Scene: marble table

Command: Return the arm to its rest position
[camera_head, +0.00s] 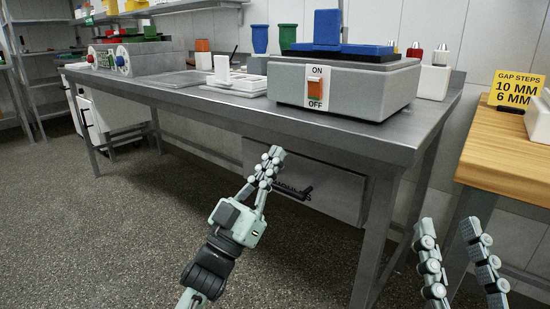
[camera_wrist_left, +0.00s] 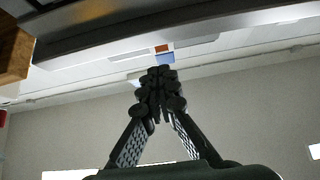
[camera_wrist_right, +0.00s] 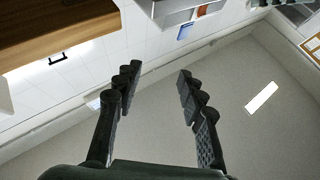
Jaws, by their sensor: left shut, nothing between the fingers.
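My left gripper (camera_head: 274,154) is shut and empty in the head view, in front of the metal table and below its top edge. Its fingers also show closed together in the left wrist view (camera_wrist_left: 160,75). My right gripper (camera_head: 450,232) is at the bottom right of the head view, its two fingers apart. In the right wrist view its fingers (camera_wrist_right: 158,74) are spread with nothing between them. Neither gripper touches any object that I can see.
The metal table (camera_head: 210,100) has a drawer (camera_head: 325,190) under its top. On it sit a grey box (camera_head: 375,88) with an ON/OFF switch (camera_head: 317,88) and a blue block (camera_head: 327,27). A wooden table (camera_head: 500,155) stands at right. The floor at left (camera_head: 100,240) is clear.

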